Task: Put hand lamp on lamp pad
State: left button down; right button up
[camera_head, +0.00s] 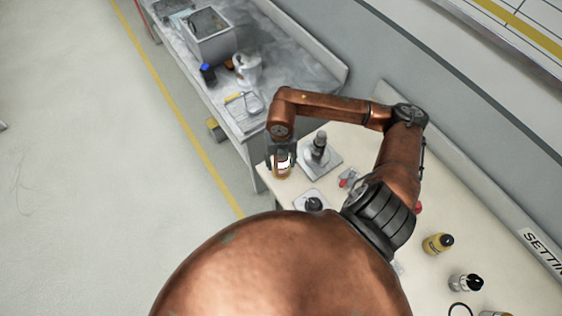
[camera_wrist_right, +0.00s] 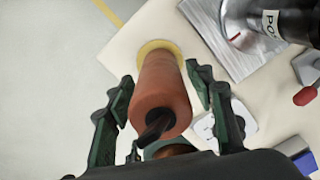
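The hand lamp appears to be the orange cylinder with a dark hook (camera_wrist_right: 160,95) in the right wrist view. It also shows in the head view (camera_head: 282,170), partly covered by my fingers, near the corner of the cream table. A yellow disc (camera_wrist_right: 158,46) shows around its far end; I cannot tell whether this is the lamp pad or the lamp's own rim. My right gripper (camera_head: 281,158) is around the cylinder, one finger on each side. In the wrist view its fingers (camera_wrist_right: 160,80) look spread, with a narrow gap at the left. My left gripper is out of view.
A grey plate (camera_head: 332,167) bears a dark lettered cylinder (camera_head: 319,146) close to the gripper. A white pad with a black knob (camera_head: 312,203) and red-handled items (camera_head: 348,178) are nearby. Bottles (camera_head: 438,243) stand farther right. A grey bench (camera_head: 290,75) lies behind.

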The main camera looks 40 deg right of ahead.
jog(key=shift+o, duration=0.3)
notch_tip(320, 180, up, 12)
jog(key=shift+r+p, duration=0.15)
jog(key=shift+p, duration=0.15)
jog(key=shift+c, duration=0.2)
dwell(0.3)
